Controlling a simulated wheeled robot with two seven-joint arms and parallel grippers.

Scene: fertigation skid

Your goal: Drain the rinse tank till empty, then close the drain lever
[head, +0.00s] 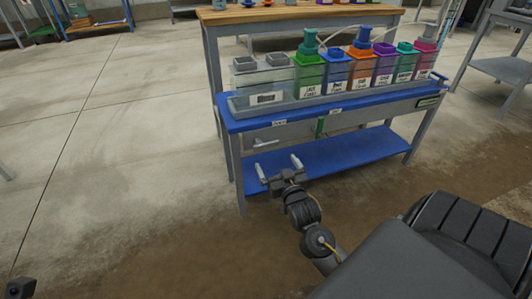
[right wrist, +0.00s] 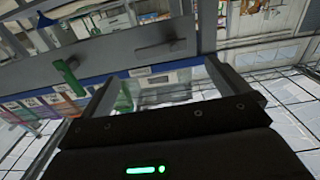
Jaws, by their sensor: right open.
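A clear tank with grey caps (head: 262,76) stands at the left end of the row on the blue bench; its label and liquid level are too small to read. A grey lever (head: 265,143) sits under the bench's front edge below it, lying roughly sideways. It also shows in the right wrist view (right wrist: 160,49). A green lever (head: 320,127) hangs downward to its right, also seen in the right wrist view (right wrist: 67,76). My right gripper (head: 278,166) is open and empty, in front of and below the grey lever.
Several coloured tanks (head: 336,77) with caps and tubes fill the tray right of the clear one. The bench's blue lower shelf (head: 345,150) is bare, behind my right gripper. The floor (head: 120,170) left of the bench is clear.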

